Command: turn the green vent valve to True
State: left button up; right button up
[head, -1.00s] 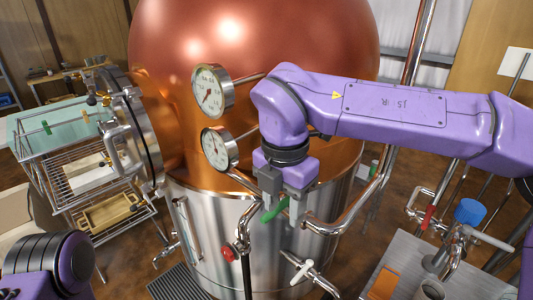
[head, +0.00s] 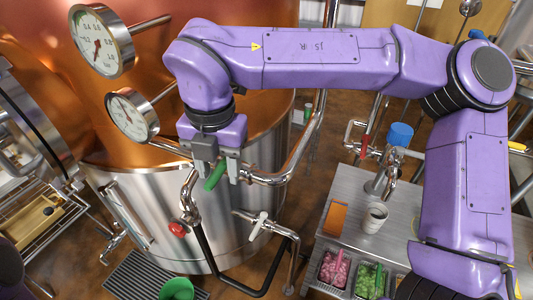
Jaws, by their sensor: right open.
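The green vent valve handle (head: 214,177) sits on the pipework at the front of the copper and steel vessel. It slants from lower left to upper right. My right gripper (head: 218,172) comes down from above, open, with its two grey fingers on either side of the upper part of the handle. I cannot tell whether either finger touches it. The fingers hide part of the valve body. My left gripper is out of view.
Two dial gauges (head: 131,115) stand left of my right wrist. A red valve knob (head: 178,230) and a white-handled valve (head: 258,226) are lower on the pipes.

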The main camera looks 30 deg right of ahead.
jog(key=d+n+p, duration=0.3)
jog(key=n+p, duration=0.1)
jog(key=d+f+n+p, duration=0.1)
jog(key=d+n+p, duration=0.1)
jog(key=n, duration=0.3)
jog(key=d+f+n+p, duration=0.1)
jog(key=d+n+p, duration=0.2)
jog(key=n+p, duration=0.1)
jog(key=shift+w+d+f+n+g+p, duration=0.2)
jog(key=shift+d+f+n+g+p, duration=0.15)
jog(key=shift+p, duration=0.45)
jog(key=shift+w+d+n, duration=0.65)
jog(key=shift+w+n, duration=0.05)
jog(key=shift+n, duration=0.35)
jog(key=shift+s, duration=0.1)
jog(key=shift+a, duration=0.15)
